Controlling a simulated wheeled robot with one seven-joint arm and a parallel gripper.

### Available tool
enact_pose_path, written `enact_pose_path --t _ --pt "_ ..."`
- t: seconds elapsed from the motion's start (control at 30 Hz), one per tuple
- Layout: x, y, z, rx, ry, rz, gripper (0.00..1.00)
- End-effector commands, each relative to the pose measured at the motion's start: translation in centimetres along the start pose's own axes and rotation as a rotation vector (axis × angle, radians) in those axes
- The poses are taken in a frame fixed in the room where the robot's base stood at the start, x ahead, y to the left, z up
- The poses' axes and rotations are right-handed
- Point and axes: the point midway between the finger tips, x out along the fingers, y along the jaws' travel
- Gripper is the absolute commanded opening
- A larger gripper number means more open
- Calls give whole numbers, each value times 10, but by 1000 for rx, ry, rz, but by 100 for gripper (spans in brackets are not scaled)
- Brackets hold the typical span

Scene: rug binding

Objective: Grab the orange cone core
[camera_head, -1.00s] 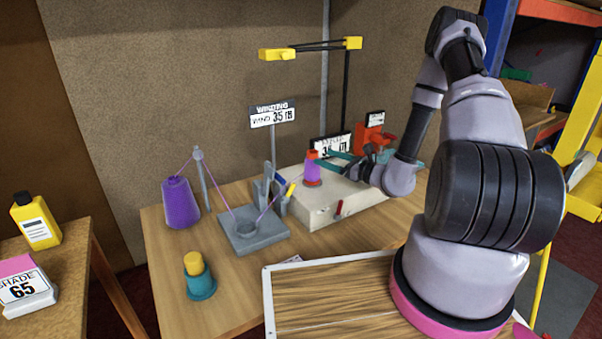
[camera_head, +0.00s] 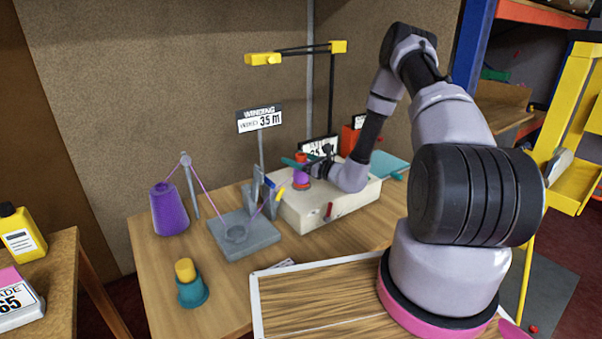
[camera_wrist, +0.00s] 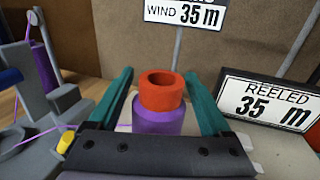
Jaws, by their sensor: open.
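The orange cone core (camera_wrist: 162,90) shows in the wrist view as a hollow orange top above purple winding (camera_wrist: 157,118). In the head view the orange core (camera_head: 301,158) stands upright on the cream winder block (camera_head: 330,208), partly hidden by my gripper. My gripper (camera_wrist: 160,85) is open, with one teal finger on each side of the core. A gap shows between the core and each finger, most clearly on the right.
A purple cone (camera_head: 169,209) stands at the table's left, its thread running over a post to a grey base (camera_head: 238,236). A teal cone with a yellow top (camera_head: 190,285) stands in front. Signs (camera_wrist: 273,100) stand behind the core.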

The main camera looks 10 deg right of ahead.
Motion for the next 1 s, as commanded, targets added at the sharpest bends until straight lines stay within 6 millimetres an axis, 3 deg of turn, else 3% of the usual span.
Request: enact_pose_path --t 0.27,0.37,0.5,0.8,1.0 --pt "5 0 0 0 0 1 83" --pt "5 0 0 0 0 0 52" --pt "5 0 0 0 0 0 0" --pt "5 0 2 -1 0 0 0" --pt "5 0 18 -2 -1 0 0"
